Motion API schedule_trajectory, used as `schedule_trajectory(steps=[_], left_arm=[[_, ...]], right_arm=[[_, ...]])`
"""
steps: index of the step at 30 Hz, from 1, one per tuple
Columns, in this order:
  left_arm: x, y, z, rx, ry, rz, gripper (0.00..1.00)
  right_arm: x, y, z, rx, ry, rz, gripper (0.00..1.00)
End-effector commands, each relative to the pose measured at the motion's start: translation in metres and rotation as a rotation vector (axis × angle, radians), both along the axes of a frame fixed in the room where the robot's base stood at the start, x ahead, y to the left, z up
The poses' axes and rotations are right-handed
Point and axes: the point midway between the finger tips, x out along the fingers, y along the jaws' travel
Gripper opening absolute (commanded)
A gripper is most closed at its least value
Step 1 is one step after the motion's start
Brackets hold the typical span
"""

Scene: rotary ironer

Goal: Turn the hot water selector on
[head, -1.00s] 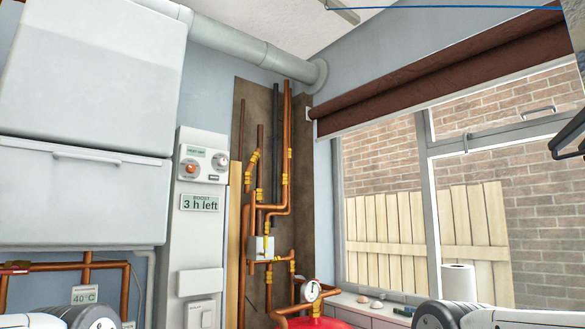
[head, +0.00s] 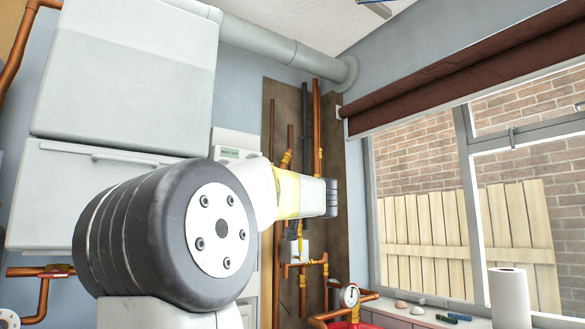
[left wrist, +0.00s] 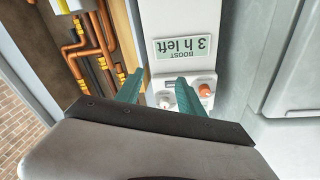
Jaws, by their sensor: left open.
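The white control panel (head: 236,141) is on the wall unit, mostly hidden behind my left arm in the head view. The left wrist view shows it upside down, with a red-orange knob (left wrist: 204,90) and a pale knob (left wrist: 166,101). No readable label shows which knob is the hot water selector. My left gripper (left wrist: 160,77) is open and empty, its teal fingers pointing at the panel. The pale knob shows between the fingers, partly hidden; I cannot tell whether they touch it. The red-orange knob is just beside the right-hand finger. My right gripper is out of view.
A display reading "BOOST 3 h left" (left wrist: 180,46) is on the same unit. Copper pipes (head: 303,258) and a pressure gauge (head: 349,295) stand right of the panel. A large grey cabinet (head: 125,75) is to its left. A paper roll (head: 509,297) stands by the window.

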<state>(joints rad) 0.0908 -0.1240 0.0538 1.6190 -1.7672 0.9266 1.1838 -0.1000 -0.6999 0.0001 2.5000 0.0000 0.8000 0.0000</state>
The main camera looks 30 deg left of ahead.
Motion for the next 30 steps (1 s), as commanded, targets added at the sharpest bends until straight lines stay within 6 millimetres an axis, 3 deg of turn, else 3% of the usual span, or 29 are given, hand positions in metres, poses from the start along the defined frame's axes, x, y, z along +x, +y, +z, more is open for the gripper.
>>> schedule_trajectory(steps=[3,9,14,24,30], left_arm=[[0.012,0.008,0.046,0.109,-0.114,0.027,0.45],[0.018,0.010,0.084,0.205,-0.214,0.039,0.45],[0.025,0.021,0.093,0.218,-0.227,0.041,0.45],[0.049,0.062,0.112,0.217,-0.225,0.040,0.45],[0.055,0.071,0.116,0.217,-0.225,0.038,0.45]], right_arm=[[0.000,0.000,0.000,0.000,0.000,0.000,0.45],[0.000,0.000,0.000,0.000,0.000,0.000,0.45],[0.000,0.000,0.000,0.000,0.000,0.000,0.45],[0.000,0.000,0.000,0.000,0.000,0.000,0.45],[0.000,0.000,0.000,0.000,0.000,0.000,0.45]])
